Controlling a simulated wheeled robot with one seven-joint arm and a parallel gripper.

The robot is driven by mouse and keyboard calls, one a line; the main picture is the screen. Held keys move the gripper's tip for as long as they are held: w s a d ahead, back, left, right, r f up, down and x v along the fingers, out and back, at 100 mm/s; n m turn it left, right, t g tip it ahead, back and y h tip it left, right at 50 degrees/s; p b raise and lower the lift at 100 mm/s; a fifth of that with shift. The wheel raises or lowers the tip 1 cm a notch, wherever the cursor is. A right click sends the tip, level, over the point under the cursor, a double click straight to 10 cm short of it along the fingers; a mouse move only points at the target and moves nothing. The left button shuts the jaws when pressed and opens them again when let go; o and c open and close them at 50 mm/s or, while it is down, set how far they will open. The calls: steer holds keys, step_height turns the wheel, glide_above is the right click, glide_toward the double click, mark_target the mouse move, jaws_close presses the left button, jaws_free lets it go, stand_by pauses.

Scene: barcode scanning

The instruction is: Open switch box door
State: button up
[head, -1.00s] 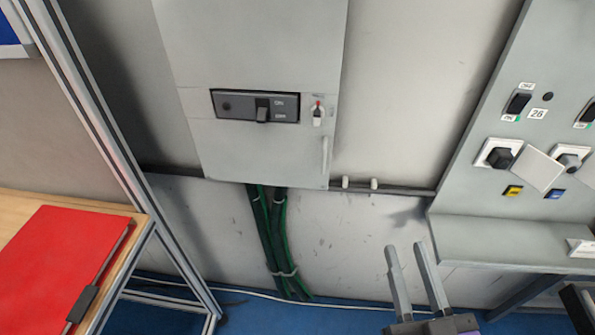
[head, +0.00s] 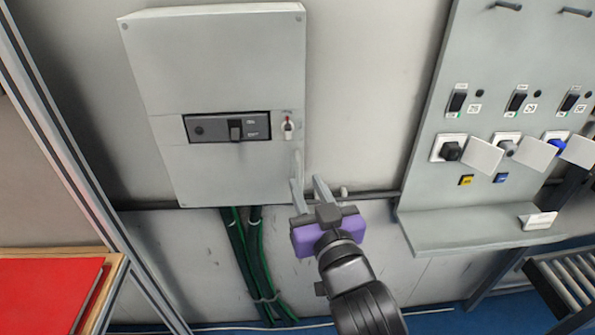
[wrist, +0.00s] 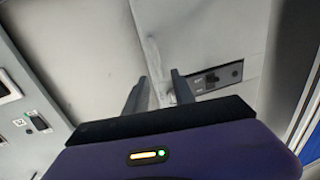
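The grey switch box (head: 225,60) hangs on the wall with its door shut. The slim vertical door handle (head: 298,163) is at the lower right edge of the box. My gripper (head: 306,181) is open, with its two fingers pointing up just below the handle. In the wrist view the open fingers (wrist: 160,80) reach toward the box, with the dark switch panel (wrist: 213,79) to their right. I cannot tell whether the fingers touch the handle.
Green cables (head: 243,255) run down below the box. A socket panel (head: 420,195) with switches and plugs stands to the right. A metal frame post (head: 85,175) and a table with a red folder (head: 50,290) are at the left.

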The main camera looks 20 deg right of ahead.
mark_target(298, 167)
steer(key=shift+w+d+p, duration=0.15)
steer(key=shift+w+d, duration=0.05)
steer(key=shift+w, duration=1)
steer(key=shift+w+d+p, duration=0.15)
steer(key=shift+w, duration=1.05)
jaws_close()
